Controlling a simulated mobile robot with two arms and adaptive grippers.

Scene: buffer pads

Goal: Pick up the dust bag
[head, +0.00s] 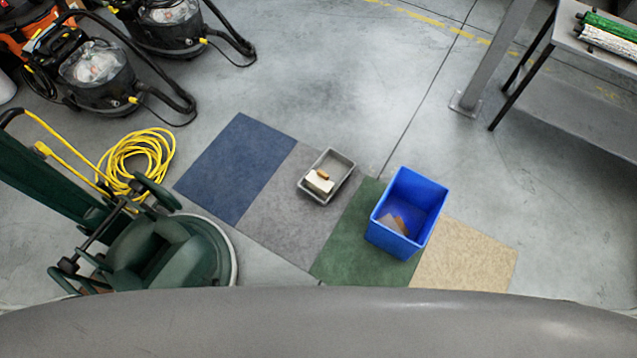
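No item is plainly recognisable as the dust bag. A small cream block-like item (319,183) with a brown-orange piece on top lies in a shallow grey tray (345,160); I cannot tell whether it is the bag. Flat brownish pieces (394,225) lie at the bottom of an open blue bin (428,187), also too small to identify. Neither of my grippers shows in the head view.
Blue (236,165), grey (275,215), green (338,258) and tan (470,257) mats cover the floor. A green floor machine (170,250), yellow cable (137,155) and black vacuums (100,80) stand left. A table (600,50) stands upper right. Floor between is clear.

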